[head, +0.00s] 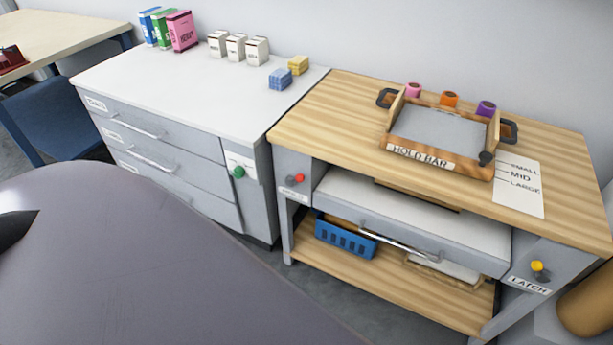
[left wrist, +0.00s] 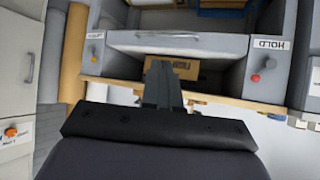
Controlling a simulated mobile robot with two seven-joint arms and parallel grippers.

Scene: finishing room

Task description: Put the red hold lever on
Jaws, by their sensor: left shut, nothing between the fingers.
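The red hold lever (head: 299,178) is a small red knob on the left front post of the wooden-topped bench, above a small label. In the left wrist view, which is upside down, the red lever (left wrist: 256,78) is at the right, by a HOLD label (left wrist: 269,44). I cannot tell its on or off setting. My left gripper (left wrist: 162,68) is shut and empty. It points toward the bench front, between the red lever and the yellow latch knob (left wrist: 93,58), apart from both. My right gripper is in neither view.
A HOLD BAR tray (head: 437,125) sits on the bench top (head: 340,110). A drawer handle (head: 400,240) crosses the bench front, with a blue basket (head: 345,238) below. The yellow latch knob (head: 537,266) is at the right post. A green knob (head: 238,171) is on the white-topped cabinet.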

